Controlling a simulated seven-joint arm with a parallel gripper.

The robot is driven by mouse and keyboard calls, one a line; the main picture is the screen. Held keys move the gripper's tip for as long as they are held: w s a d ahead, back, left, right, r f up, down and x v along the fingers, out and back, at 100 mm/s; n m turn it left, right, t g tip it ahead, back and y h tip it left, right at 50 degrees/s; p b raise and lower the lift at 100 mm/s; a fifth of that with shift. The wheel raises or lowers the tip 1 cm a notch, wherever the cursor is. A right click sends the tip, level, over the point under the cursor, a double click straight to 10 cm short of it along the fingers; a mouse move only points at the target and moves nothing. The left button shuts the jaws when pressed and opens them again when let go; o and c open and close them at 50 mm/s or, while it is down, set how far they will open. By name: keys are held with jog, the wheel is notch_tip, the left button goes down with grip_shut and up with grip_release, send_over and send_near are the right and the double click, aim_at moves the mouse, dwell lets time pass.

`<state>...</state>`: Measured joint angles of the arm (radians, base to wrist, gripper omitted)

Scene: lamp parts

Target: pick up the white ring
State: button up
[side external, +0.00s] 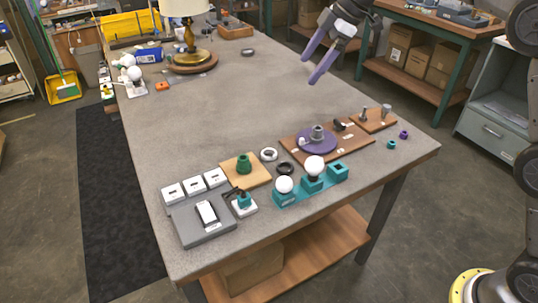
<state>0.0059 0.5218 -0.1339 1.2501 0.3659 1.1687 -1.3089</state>
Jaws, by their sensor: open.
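The white ring (268,151) lies flat on the grey table in the side external view. It is between the light wooden board with a green part and the black ring (285,168), which lies just in front of it and to the right. My gripper (311,71) is open and empty, with two purple fingers pointing down and left. It is high in the picture, above the back right part of the table, well away from the ring. Nothing hides the white ring.
A brown board (350,149) carries a purple disc (330,143). A grey tray (190,232) with white blocks is at front left. A lamp (187,30) stands at the back. The table's middle is clear.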

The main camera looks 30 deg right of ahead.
jog(key=w+f+g, duration=0.1)
jog(key=w+f, duration=0.5)
jog(key=f, duration=0.5)
jog(key=g, duration=0.1)
send_near(272, 156)
jog(key=shift+w+a+f, duration=0.3)
jog(key=shift+a+f, duration=0.05)
jog(key=shift+a, duration=0.15)
jog(key=shift+a+x, duration=0.15)
jog(key=shift+x, duration=1.3)
jog(key=shift+a+x, duration=0.15)
jog(key=shift+x, duration=1.3)
jog(key=shift+r, duration=0.1)
jog(key=c, duration=1.4)
